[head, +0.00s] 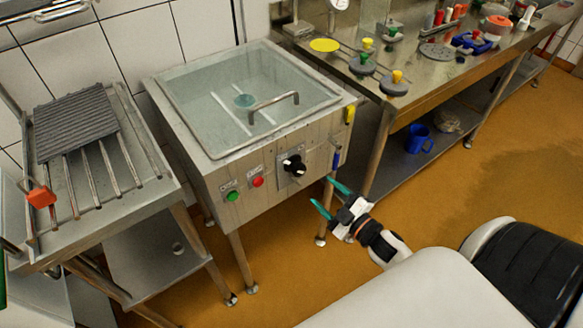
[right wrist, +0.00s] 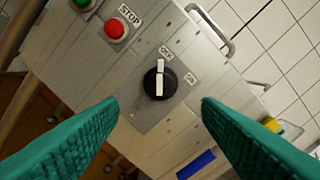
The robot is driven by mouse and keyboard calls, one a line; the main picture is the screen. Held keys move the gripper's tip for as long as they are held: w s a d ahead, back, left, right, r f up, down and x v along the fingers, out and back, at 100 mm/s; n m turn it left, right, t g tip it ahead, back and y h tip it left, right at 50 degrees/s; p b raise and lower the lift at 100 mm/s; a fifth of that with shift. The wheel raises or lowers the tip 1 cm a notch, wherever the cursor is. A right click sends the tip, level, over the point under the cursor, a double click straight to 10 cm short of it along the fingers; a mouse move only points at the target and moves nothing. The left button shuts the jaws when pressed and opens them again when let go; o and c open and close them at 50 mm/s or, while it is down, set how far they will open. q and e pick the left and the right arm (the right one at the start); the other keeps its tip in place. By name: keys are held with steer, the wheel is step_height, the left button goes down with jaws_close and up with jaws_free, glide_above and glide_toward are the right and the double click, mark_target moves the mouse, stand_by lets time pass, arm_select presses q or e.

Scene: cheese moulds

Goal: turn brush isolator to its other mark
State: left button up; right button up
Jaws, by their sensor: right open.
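The brush isolator (head: 293,165) is a black rotary knob with a white pointer bar, on a grey plate on the front of a steel washing tank. In the right wrist view the knob (right wrist: 152,84) lies ahead between my fingers, its bar pointing up towards the upper mark, which seems to read OFF. A second mark, seemingly ON, is at the knob's right. My right gripper (head: 322,192) is open and empty, in front of the panel and apart from the knob; its teal fingers also show in the right wrist view (right wrist: 160,105). My left gripper is not in view.
A green button (head: 232,196) and a red STOP button (head: 257,182) sit left of the knob. A blue item (head: 337,158) and a yellow item (head: 349,115) are at the panel's right edge. A steel bench (head: 408,92) with moulds stands right, a rack table (head: 150,190) left.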

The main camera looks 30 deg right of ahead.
mark_target(301, 172)
steer(key=w, duration=0.3)
steer(key=w+a, duration=0.1)
steer(key=w, duration=0.6)
steer(key=shift+w+a+p, duration=0.25)
steer(key=shift+p, duration=0.05)
steer(key=c, duration=1)
